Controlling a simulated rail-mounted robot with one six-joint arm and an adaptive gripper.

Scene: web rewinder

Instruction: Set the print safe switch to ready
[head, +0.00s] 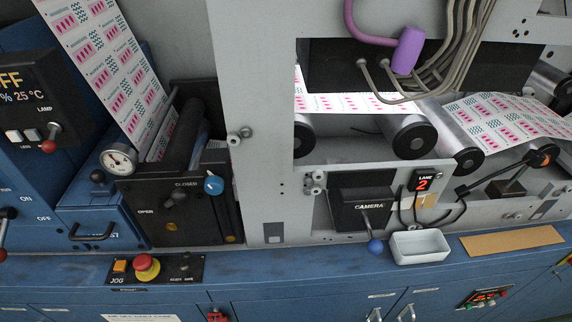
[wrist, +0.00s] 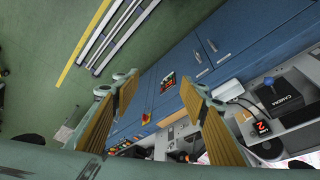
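The small black panel (head: 155,270) lies on the front ledge at lower left in the head view. Its small dark switch (head: 185,268) sits at the right end, above a small label that seems to read ready and safe. The switch's lever position is too small to tell. An orange JOG button (head: 121,266) and a red mushroom button on a yellow base (head: 146,267) are to its left. My gripper (wrist: 160,88) shows only in the wrist view, its two yellow-padded fingers wide apart with nothing between them. I cannot pick out the switch in the wrist view.
A blue-knobbed lever (head: 375,246) and a white tray (head: 420,247) stand farther right on the ledge. A blue knob (head: 213,185) and a drawer handle (head: 92,232) are near the panel.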

